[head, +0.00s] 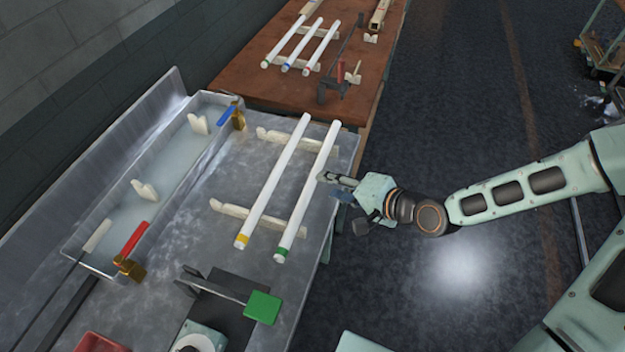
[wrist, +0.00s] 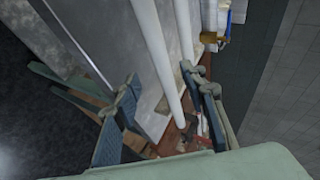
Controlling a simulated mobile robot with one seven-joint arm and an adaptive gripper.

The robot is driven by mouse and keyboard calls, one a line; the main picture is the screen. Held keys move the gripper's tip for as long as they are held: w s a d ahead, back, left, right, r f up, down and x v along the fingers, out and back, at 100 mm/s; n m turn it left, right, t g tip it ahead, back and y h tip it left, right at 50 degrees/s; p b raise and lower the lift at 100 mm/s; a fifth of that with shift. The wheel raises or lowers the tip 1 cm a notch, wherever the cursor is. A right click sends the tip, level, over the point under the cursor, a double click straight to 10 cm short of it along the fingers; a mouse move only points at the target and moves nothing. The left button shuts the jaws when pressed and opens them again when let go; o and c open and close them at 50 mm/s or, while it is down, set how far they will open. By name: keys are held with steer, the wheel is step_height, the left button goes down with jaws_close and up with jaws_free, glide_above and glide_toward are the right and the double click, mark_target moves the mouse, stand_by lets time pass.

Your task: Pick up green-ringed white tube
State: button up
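The green-ringed white tube (head: 306,194) lies on two pale notched supports on the metal bench, its green ring at the near end. A yellow-ringed white tube (head: 272,182) lies parallel to its left. My gripper (head: 325,178) is at the right side of the green-ringed tube, near its middle. In the wrist view my gripper (wrist: 168,95) is open, and the nearer white tube (wrist: 155,55) runs through the space between the fingers. No ring shows there; by position it appears to be the green-ringed one. I cannot tell whether the fingers touch it.
The supports (head: 232,209) stand under both tubes. A trough (head: 150,215) with red and blue levers lies left. A green plate (head: 262,307) on a stand is at the near end. A brown table (head: 240,82) beyond holds several more tubes. Open floor (head: 470,110) lies right.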

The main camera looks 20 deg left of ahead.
mark_target(316, 181)
steer(key=shift+p+x, duration=0.35)
steer(key=shift+x, duration=2.35)
steer(key=shift+r, duration=0.15)
steer(key=shift+c, duration=0.3)
jaws_close()
